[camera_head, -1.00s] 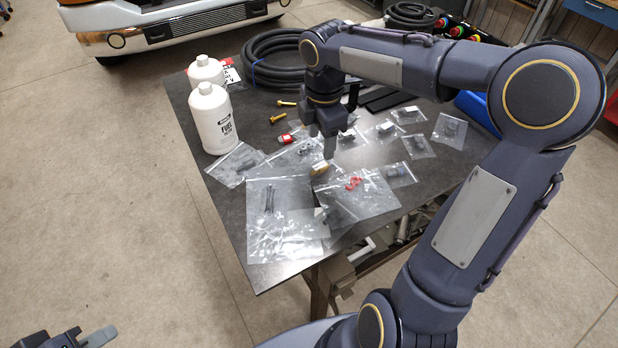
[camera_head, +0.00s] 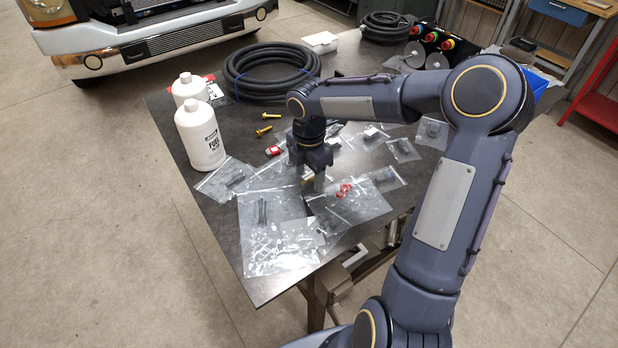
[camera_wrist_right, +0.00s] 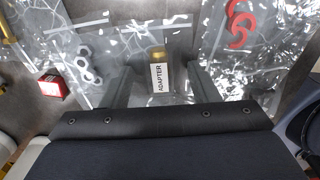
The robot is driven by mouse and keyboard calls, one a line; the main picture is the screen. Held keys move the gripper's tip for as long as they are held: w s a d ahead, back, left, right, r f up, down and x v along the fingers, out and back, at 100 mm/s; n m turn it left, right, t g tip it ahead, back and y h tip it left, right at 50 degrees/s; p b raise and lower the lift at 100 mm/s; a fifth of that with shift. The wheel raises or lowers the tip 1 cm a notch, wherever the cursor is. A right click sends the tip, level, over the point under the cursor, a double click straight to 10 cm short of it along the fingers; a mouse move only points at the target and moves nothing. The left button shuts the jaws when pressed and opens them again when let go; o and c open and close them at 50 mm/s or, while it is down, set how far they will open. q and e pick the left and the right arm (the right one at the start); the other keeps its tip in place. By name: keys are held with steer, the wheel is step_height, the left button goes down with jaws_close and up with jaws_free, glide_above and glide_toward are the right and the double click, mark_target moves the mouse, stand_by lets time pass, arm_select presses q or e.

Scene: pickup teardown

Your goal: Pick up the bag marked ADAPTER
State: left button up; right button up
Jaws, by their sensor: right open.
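The bag marked ADAPTER shows in the right wrist view, with its white label (camera_wrist_right: 158,78) below a brass fitting (camera_wrist_right: 158,55). It is a clear bag, and its edges are hard to tell from the bags around it. My right gripper (camera_wrist_right: 160,82) is open, with one finger on each side of the label. I cannot tell whether the fingers touch the bag. In the head view my right gripper (camera_head: 309,178) points down over the middle of the bags on the table and hides the ADAPTER bag. My left gripper is out of view.
The dark table (camera_head: 185,160) holds several clear bags close together, one with red parts (camera_head: 345,189). A red-and-white item (camera_wrist_right: 53,87) lies left in the wrist view.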

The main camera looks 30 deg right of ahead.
steer(key=c, duration=1.1)
steer(key=shift+o, duration=0.2)
steer(key=shift+r, duration=0.15)
